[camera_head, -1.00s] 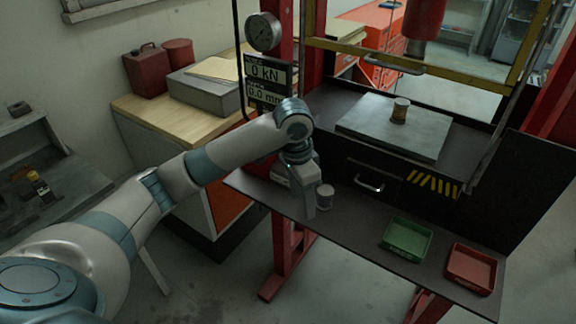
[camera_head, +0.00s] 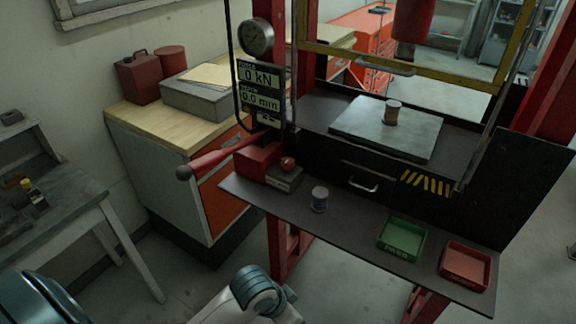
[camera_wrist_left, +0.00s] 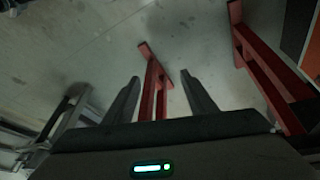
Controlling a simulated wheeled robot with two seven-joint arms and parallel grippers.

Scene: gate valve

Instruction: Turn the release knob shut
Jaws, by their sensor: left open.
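A small round red knob (camera_head: 288,163) sits at a grey block (camera_head: 285,179) on the left end of the press's dark shelf; I take it for the release knob. How far it is turned cannot be told. My left arm shows only at the bottom of the head view, well below and apart from the knob, and its gripper is out of that view. In the left wrist view my left gripper (camera_wrist_left: 160,77) is open with nothing between its fingers, over the floor and red press legs. My right gripper is not in view.
A red lever (camera_head: 218,158) with a dark ball end sticks out left of the block. A pale cylinder (camera_head: 319,198), a green tray (camera_head: 402,238) and a red tray (camera_head: 466,265) stand along the shelf (camera_head: 350,222). A wooden-topped cabinet (camera_head: 150,120) stands at left.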

